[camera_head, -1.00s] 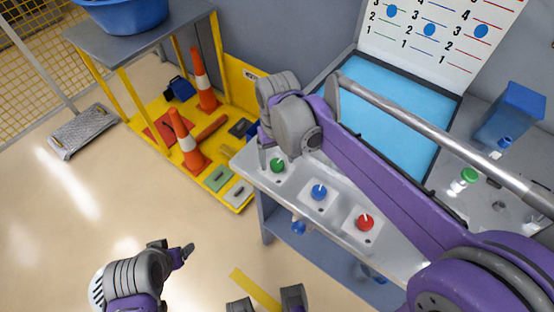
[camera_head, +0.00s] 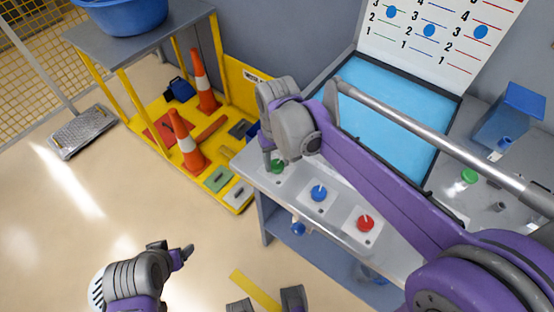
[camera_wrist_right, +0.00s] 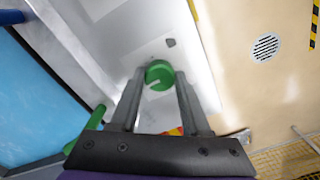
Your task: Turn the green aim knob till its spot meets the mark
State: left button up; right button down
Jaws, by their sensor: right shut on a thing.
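The green knob (camera_head: 278,167) sits on a pale plate at the left end of the grey bench, partly hidden by my right gripper (camera_head: 270,160). In the right wrist view the green knob (camera_wrist_right: 160,74) lies between the two fingers of my right gripper (camera_wrist_right: 158,82), which is shut on it. A pale pointer line on its top points to the lower left. My left gripper (camera_head: 185,253) hangs over the floor, away from the bench.
A blue knob (camera_head: 318,193) and a red knob (camera_head: 365,223) stand in a row to the right of the green one. A numbered board (camera_head: 440,32) stands behind the screen. A yellow platform with cones (camera_head: 186,142) stands left of the bench.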

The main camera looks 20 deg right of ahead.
aim_at(277, 164)
jog(key=n, duration=0.4)
jog(key=shift+c, duration=1.9)
grip_release()
notch_tip(277, 164, up, 11)
jog(key=p, duration=0.1)
jog(key=shift+f, duration=0.15)
